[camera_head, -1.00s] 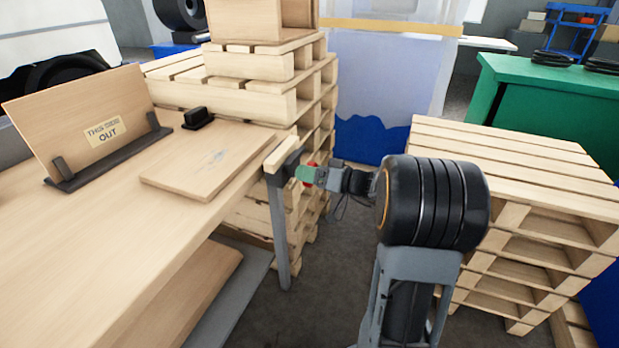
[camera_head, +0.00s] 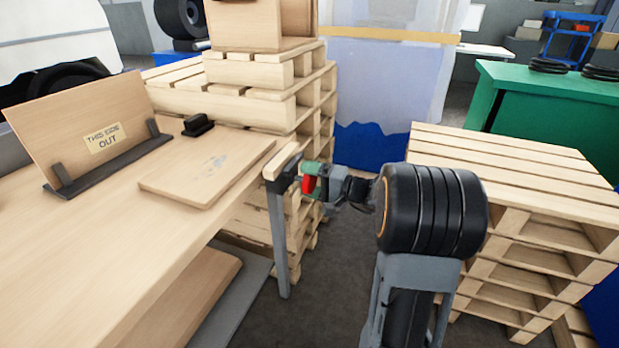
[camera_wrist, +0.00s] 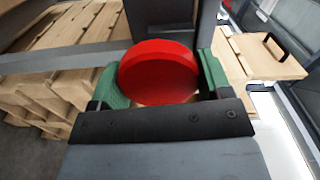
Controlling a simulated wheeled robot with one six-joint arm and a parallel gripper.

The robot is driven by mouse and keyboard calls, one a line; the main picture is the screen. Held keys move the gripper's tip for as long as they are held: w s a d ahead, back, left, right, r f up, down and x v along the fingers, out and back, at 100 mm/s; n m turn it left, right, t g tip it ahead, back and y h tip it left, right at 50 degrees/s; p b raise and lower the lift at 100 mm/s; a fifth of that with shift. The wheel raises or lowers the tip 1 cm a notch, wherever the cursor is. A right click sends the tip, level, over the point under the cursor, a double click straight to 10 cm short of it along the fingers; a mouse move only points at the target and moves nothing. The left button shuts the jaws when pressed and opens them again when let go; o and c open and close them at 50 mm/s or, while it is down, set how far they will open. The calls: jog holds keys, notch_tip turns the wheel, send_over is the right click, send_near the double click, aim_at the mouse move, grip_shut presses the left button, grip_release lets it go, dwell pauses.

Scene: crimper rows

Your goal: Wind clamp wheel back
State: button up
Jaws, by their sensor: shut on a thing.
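The red clamp wheel (camera_wrist: 158,72) fills the middle of the wrist view, between the two green fingers of my gripper (camera_wrist: 160,90). My gripper is shut on the wheel. In the head view the wheel (camera_head: 309,184) shows as a small red patch at my gripper (camera_head: 318,178), just right of the dark clamp body (camera_head: 284,174). The clamp sits at the bench's right end, by a light wooden bar (camera_head: 281,161). My gripper partly hides the wheel in the head view.
The wooden bench (camera_head: 110,240) carries a flat board (camera_head: 208,165) and a panel marked "THIS SIDE OUT" (camera_head: 80,125) in a dark stand. Pallet stacks rise behind (camera_head: 255,105) and at the right (camera_head: 510,175). Open floor (camera_head: 330,270) lies between bench and right stack.

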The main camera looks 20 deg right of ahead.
jog(key=shift+m+p, duration=0.6)
jog(key=shift+m, duration=0.9)
jog(key=shift+f, duration=0.1)
jog(key=o, duration=0.9)
jog(key=shift+s, duration=0.1)
jog(key=p+v, duration=0.1)
jog(key=v, duration=1.2)
jog(key=shift+s+d+p, duration=0.2)
jog(key=shift+d+p, duration=0.05)
jog(key=shift+p, duration=0.1)
